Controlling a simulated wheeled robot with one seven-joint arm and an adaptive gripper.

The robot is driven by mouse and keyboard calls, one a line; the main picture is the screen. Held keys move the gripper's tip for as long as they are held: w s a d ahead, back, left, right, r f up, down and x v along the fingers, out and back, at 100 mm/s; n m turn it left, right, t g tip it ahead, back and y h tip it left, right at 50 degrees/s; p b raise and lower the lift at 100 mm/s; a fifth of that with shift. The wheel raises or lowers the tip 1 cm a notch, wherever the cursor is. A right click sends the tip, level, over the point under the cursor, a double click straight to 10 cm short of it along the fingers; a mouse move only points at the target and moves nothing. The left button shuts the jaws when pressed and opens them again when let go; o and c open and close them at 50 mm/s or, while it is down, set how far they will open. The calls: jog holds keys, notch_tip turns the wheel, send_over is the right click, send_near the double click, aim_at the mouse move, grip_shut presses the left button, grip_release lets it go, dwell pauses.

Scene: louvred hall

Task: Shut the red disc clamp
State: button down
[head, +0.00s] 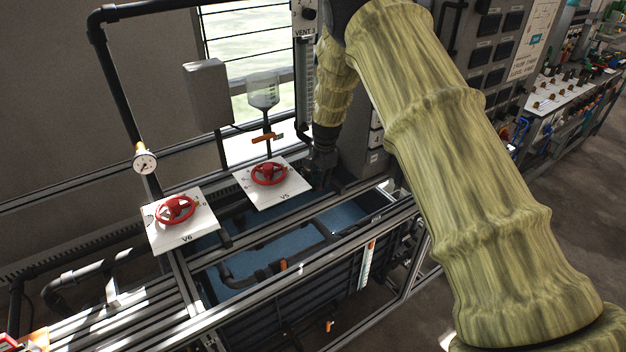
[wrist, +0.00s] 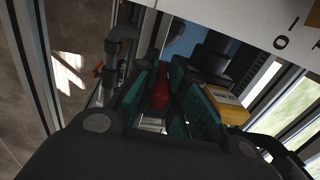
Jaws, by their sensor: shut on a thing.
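My gripper (wrist: 168,92) shows in the wrist view with its two green-padded fingers pointing away from the camera. A narrow red part (wrist: 160,90) lies between the pads, and I take it for the red disc clamp. Most of its shape is hidden by the fingers, so I cannot tell how far it is turned. In the head view my gripper (head: 322,160) is a dark shape pointing down, just right of the V5 plate. The clamp cannot be made out there.
Red handwheels V5 (head: 269,173) and V6 (head: 175,210) sit on white plates left of my gripper. A pressure gauge (head: 145,162), an orange-handled valve (head: 267,138) and a blue tank (head: 270,258) are close by. A yellow block (wrist: 228,105) is beside the fingers.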

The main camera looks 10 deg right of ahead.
jog(key=shift+f, duration=0.1)
jog(key=c, duration=1.8)
grip_release()
jog(key=shift+o, duration=0.2)
notch_tip(320, 180, up, 12)
jog(key=s, duration=0.1)
jog(key=shift+s+d, duration=0.2)
jog(key=shift+d, duration=0.1)
jog(key=shift+f, duration=0.1)
